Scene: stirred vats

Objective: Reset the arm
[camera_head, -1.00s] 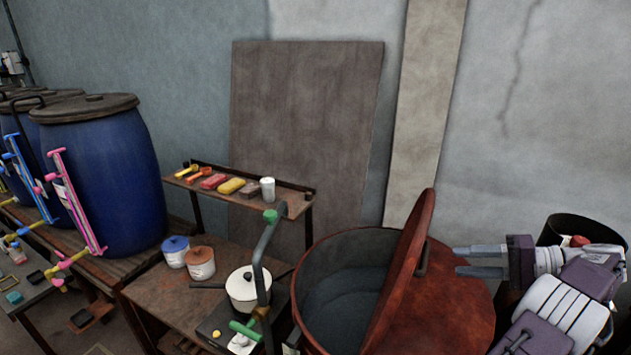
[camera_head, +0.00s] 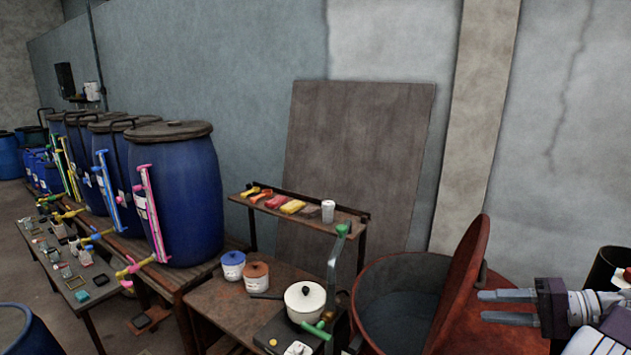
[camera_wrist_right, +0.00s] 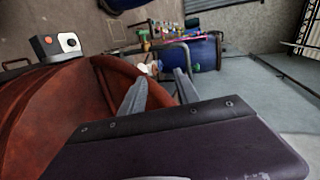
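My right gripper (camera_head: 508,307) comes in from the right edge in the head view, its two grey fingers parted and pointing left. Nothing shows between them. It is beside the raised red-brown lid (camera_head: 462,285) of the vat (camera_head: 368,318), apart from the lid's dark handle as far as I can see. In the right wrist view the parted fingers (camera_wrist_right: 160,93) also show, with the red-brown vat (camera_wrist_right: 75,95) to the left of them. My left gripper is not in view.
A workbench (camera_head: 222,298) holds a white pot (camera_head: 304,301) and two small tubs. A shelf (camera_head: 300,213) behind it holds coloured blocks and a white cup. Blue barrels (camera_head: 190,205) stand along the wall at left. A low table (camera_head: 85,293) with small items stands before them.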

